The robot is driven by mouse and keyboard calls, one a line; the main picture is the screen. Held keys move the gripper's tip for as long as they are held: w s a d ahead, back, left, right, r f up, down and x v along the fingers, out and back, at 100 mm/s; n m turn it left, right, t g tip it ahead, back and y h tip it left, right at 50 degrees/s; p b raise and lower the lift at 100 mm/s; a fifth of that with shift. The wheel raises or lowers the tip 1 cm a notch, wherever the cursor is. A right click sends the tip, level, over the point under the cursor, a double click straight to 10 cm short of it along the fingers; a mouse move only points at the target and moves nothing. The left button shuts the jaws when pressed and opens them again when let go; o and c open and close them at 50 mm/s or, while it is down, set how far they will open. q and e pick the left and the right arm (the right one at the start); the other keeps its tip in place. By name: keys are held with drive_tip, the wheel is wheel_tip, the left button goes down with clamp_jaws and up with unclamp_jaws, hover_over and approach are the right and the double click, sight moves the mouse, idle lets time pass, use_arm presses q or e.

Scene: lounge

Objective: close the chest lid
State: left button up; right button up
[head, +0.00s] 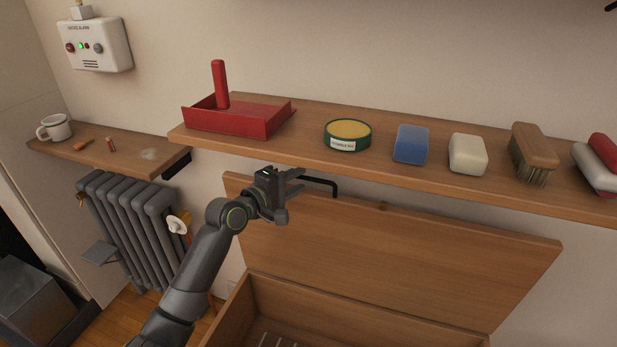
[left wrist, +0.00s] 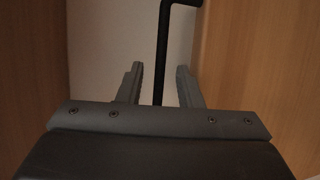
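The wooden chest (head: 237,312) stands below the shelf with its lid (head: 430,252) raised, leaning up and back toward the wall. A black bar handle (head: 333,187) is at the lid's upper left edge. My left gripper (head: 299,180) is at that edge, beside the handle. In the left wrist view its two fingers (left wrist: 160,72) are apart, and the black handle (left wrist: 163,40) shows upright in the gap between them, touching neither finger visibly. The right gripper is not in view.
A shelf (head: 310,146) runs just above the lid, holding a red dustpan-like tray (head: 240,118), a round tin (head: 347,135), a blue block (head: 410,146), a white block (head: 467,154) and brushes (head: 533,152). A radiator (head: 130,225) stands left.

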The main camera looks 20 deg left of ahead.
use_arm(q)
drive_tip(key=shift+x, duration=2.35)
clamp_jaws()
